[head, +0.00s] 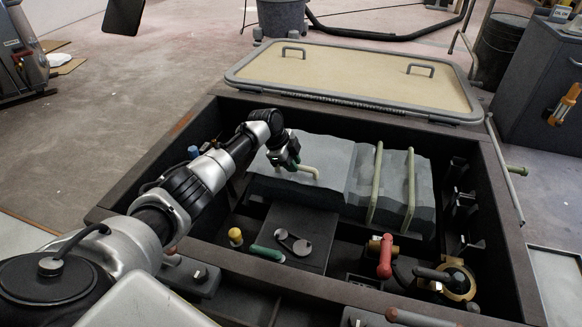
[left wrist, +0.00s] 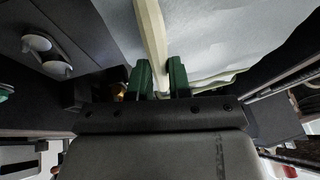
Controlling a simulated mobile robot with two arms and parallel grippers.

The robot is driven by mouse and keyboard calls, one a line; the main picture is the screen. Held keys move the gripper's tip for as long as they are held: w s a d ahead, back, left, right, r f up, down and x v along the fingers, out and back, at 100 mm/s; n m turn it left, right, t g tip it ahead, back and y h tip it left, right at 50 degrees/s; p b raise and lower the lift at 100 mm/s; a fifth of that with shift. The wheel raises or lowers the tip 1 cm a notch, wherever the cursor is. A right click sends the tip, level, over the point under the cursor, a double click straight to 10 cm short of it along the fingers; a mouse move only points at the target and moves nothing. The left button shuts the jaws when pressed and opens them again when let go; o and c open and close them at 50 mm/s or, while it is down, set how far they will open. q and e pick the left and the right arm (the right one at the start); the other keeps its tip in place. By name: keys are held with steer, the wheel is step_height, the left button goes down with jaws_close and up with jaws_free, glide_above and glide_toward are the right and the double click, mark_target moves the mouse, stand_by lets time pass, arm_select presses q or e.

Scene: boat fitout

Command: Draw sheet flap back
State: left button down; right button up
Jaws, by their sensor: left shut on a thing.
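A grey-blue sheet (head: 325,160) lies in folds over the back of the dark open compartment. A cream bar (head: 308,172) sits along the front edge of its left part. My left gripper (head: 289,163) is at the left end of this bar. In the left wrist view the green fingers of my left gripper (left wrist: 161,78) are closed on the cream bar (left wrist: 152,35), with the pale sheet (left wrist: 215,35) beyond it. Two more cream bars (head: 375,183) lie across the sheet's right part. What lies under the sheet is hidden. My right gripper is not in view.
The compartment's dark rim (head: 505,205) surrounds the work area. A hinged tan lid (head: 350,78) lies open behind it. In front of the sheet are a red-handled valve (head: 385,257), a brass fitting (head: 458,282), a yellow knob (head: 235,235) and a green handle (head: 267,253).

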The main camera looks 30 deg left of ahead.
arm_select(q)
steer(key=c, duration=1.1)
jaws_free()
steer(key=shift+o, duration=0.2)
steer(key=p+v, duration=0.8)
steer(key=v, duration=0.2)
steer(key=shift+a+r, duration=0.2)
steer(key=shift+r, duration=0.1)
steer(key=shift+s+d, duration=0.1)
